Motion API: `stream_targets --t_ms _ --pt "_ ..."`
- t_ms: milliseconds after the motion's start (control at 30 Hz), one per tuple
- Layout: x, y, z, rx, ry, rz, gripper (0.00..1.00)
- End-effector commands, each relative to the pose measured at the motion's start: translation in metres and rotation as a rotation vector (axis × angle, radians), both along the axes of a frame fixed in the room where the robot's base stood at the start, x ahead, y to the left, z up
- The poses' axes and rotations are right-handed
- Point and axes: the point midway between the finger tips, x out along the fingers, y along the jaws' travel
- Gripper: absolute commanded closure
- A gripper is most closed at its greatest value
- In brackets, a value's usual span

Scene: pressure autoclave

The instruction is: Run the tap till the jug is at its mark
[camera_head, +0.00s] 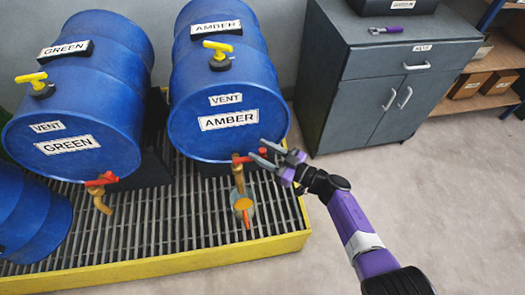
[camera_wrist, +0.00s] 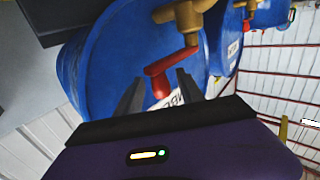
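A blue drum labelled AMBER (camera_head: 222,85) lies on its side, with a brass tap (camera_head: 238,170) low on its front. The tap's red handle (camera_head: 262,153) also shows in the wrist view (camera_wrist: 172,68). A small jug (camera_head: 251,212) stands below the spout on the grating, with an orange surface inside and an orange-red strip on its front. Its mark is too small to tell, and I cannot tell whether liquid is running. My gripper (camera_head: 266,154) is at the handle. In the wrist view its fingers (camera_wrist: 160,95) are apart, with the handle's end between or just beyond them; contact is unclear.
A blue drum labelled GREEN (camera_head: 75,95) with its own red-handled tap (camera_head: 101,182) lies left. Yellow vent valves top both drums. The grating has a yellow rim (camera_head: 180,264). A grey cabinet (camera_head: 375,85) stands right; the floor (camera_head: 420,200) there is clear.

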Motion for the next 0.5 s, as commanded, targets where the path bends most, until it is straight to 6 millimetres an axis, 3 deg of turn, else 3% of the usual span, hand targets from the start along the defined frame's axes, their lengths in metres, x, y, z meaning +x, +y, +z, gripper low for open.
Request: stream_targets --t_ms 267,500 --pt "-0.003 -0.006 0.001 0.001 0.0 -0.001 0.55" --pt "-0.018 -0.037 0.002 0.002 0.001 -0.005 0.55"
